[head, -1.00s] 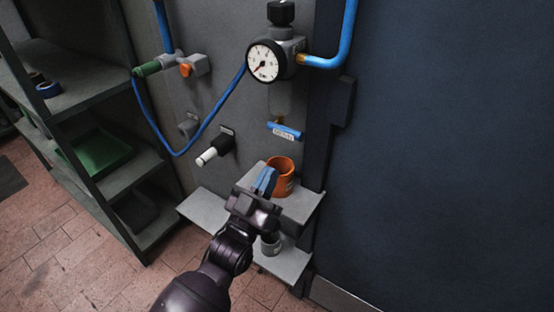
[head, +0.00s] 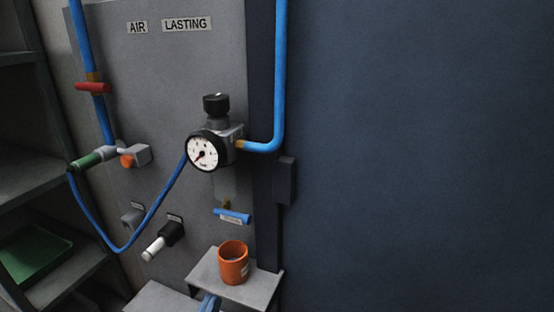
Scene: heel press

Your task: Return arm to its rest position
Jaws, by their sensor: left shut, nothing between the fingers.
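The tip of my left gripper (head: 209,303) shows at the bottom edge of the head view, with blue fingers held together and nothing between them. It is in front of the small grey shelf (head: 262,288) and to the lower left of the orange cup (head: 233,262) standing on that shelf. It looks apart from the cup. The rest of my left arm is below the frame. My right gripper is not in view.
A grey panel holds a pressure gauge (head: 208,150), a blue-handled valve (head: 232,216), a white-tipped black fitting (head: 163,240) and a red-handled valve (head: 93,87). A blue hose (head: 150,215) hangs across it. Shelving with a green tray (head: 34,254) stands left. A bare dark wall (head: 420,150) fills the right.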

